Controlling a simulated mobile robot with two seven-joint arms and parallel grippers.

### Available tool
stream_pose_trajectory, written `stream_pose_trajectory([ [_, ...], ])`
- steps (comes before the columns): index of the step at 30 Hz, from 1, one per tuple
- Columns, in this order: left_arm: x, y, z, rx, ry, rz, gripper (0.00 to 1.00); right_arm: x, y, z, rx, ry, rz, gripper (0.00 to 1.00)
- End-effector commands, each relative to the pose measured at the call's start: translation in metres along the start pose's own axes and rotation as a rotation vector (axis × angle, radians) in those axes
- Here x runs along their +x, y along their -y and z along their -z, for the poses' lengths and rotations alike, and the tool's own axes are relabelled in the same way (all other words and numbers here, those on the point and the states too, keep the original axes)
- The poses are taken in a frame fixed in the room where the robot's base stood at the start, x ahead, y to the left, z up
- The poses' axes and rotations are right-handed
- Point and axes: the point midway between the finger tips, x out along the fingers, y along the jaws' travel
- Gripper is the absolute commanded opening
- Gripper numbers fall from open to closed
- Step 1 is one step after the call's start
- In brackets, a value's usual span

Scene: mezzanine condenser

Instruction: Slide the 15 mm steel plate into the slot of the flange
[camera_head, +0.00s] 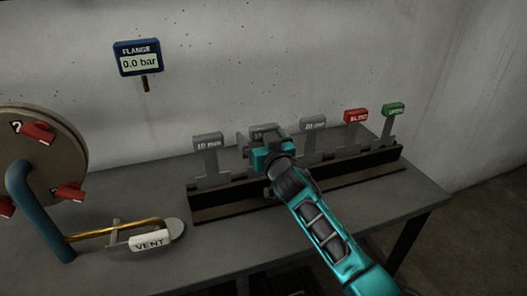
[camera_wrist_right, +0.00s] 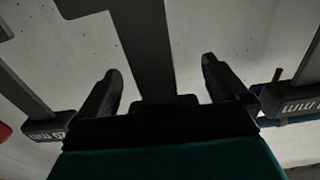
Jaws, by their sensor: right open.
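In the head view my right gripper (camera_head: 262,140) is at the second grey-tabbed plate (camera_head: 264,129) in the rack, between the 10 mm and 20 mm plates. Its label is mostly hidden by the gripper; its place suggests the 15 mm plate. In the right wrist view this plate (camera_wrist_right: 147,45) stands between the two spread fingers of my open gripper (camera_wrist_right: 163,88), with visible gaps on both sides. The round flange (camera_head: 70,135) is at the left edge with red clamps; I cannot make out its slot. My left gripper is not in view.
The rack (camera_head: 225,205) also holds the 10 mm plate (camera_head: 208,143), 20 mm plate (camera_head: 313,123), red BLIND plate (camera_head: 356,116) and green plate (camera_head: 393,110). The VENT lever (camera_head: 150,241) and a blue pipe (camera_head: 35,210) are near the flange.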

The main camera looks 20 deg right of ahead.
Motion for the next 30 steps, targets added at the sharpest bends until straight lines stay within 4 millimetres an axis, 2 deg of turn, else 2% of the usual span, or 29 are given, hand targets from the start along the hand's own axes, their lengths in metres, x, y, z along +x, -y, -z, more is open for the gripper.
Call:
stream_pose_trajectory([
  [2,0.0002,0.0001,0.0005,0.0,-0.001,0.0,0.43,-0.0002,0.0001,0.0001,0.0,0.0,0.0,1.0],
  [22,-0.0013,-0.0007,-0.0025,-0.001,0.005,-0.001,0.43,-0.0005,-0.0001,0.0,0.0,0.0,0.0,0.36],
  [30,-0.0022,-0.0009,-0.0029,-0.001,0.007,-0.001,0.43,-0.0002,0.0,0.0033,0.0,-0.004,0.001,0.36],
])
